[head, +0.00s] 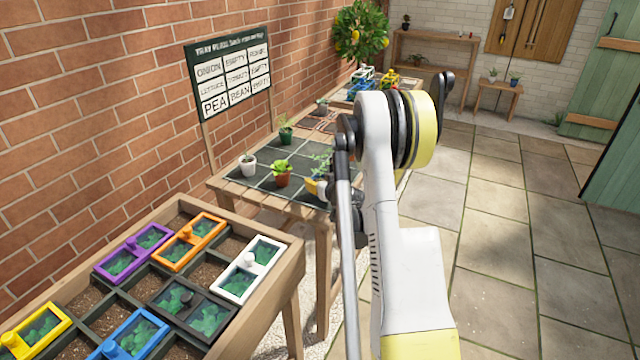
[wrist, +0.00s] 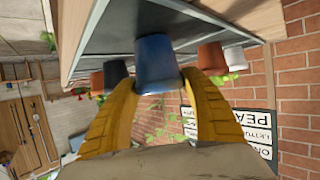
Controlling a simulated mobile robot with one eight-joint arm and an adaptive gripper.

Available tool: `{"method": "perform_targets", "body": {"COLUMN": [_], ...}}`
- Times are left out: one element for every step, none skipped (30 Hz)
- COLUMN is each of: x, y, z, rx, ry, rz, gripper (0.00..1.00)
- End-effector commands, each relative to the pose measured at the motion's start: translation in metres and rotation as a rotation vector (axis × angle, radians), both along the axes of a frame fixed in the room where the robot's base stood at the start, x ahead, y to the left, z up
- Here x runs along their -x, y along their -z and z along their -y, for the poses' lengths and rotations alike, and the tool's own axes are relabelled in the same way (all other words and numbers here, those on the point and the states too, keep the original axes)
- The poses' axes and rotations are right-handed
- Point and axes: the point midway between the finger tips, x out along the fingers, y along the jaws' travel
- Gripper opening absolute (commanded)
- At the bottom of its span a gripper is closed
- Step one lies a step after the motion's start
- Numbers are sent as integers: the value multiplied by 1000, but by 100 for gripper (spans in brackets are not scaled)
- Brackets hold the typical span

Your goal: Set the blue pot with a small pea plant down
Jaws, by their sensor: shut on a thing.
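My gripper (wrist: 162,82) is shut on the blue pot (wrist: 157,62), with one yellow finger on each side of it. The wrist view is upside down, so the pot's base faces the dark mat (wrist: 200,20) of the table. I cannot tell whether the base touches the mat. Green leaves, partly hidden by the pot and fingers, show in the wrist view. In the head view a small leafy plant (head: 322,162) shows above the yellow finger at the right front of the table, partly behind my arm. The blue pot is mostly hidden there.
A terracotta pot (head: 282,178) stands just left of my gripper, with a white pot (head: 247,166) and a green pot (head: 285,134) nearby. A label board (head: 230,75) stands behind. A planter with coloured lidded boxes (head: 240,285) is in front. Bare mat lies between the pots.

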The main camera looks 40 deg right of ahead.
Motion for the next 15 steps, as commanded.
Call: {"method": "perform_targets", "body": {"x": [0,0,0,0,0,0,0,0,0,0,0,0,0,0,0], "y": [-1,0,0,1,2,3,2,2,2,2,2,2,2,2,2], "z": [0,0,0,0,0,0,0,0,0,0,0,0,0,0,0], "rx": [0,0,0,0,0,0,0,0,0,0,0,0,0,0,0], "ry": [0,0,0,0,0,0,0,0,0,0,0,0,0,0,0], "rz": [0,0,0,0,0,0,0,0,0,0,0,0,0,0,0], "gripper": [21,21,21,21,21,61,70,77,77,77,77,77,77,77,77]}}
